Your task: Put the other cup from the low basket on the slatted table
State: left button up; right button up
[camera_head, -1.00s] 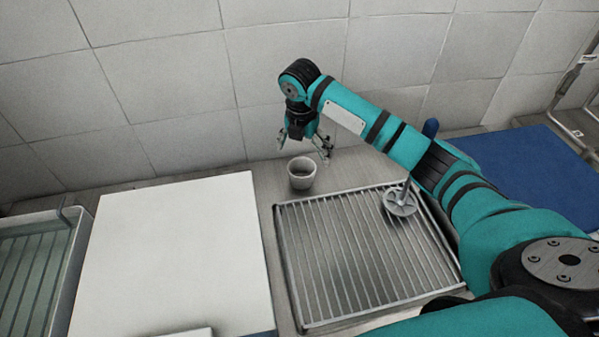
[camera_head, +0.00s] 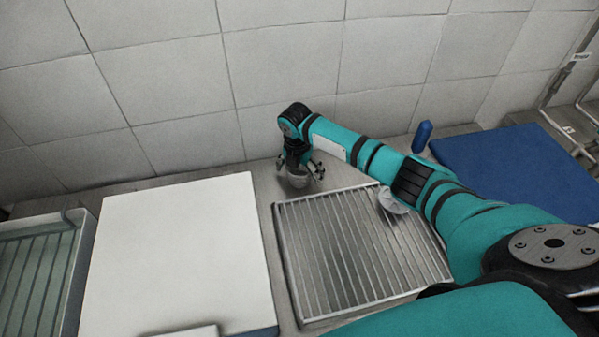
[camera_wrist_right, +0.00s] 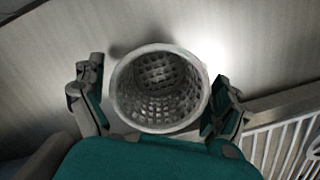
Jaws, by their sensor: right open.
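A small grey, round perforated basket (camera_wrist_right: 160,88), shaped like a cup, stands on the metal counter. In the head view it (camera_head: 297,181) is partly covered by my right gripper. My right gripper (camera_head: 300,172) is over it with the fingers open. In the right wrist view my right gripper (camera_wrist_right: 158,108) has one finger on each side of it, with a gap to each wall. Its inside looks empty. A slatted metal rack (camera_head: 335,250) lies just in front of it. My left gripper is not in view.
A white board (camera_head: 180,250) lies left of the rack. A pale green slatted bin (camera_head: 68,285) is at the far left. A pale round object (camera_head: 393,203) is on the rack under my right arm. A blue bottle (camera_head: 422,137) and blue mat (camera_head: 530,165) are at right. The tiled wall is close behind.

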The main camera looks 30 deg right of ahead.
jog(key=c, duration=0.8)
jog(key=shift+c, duration=0.5)
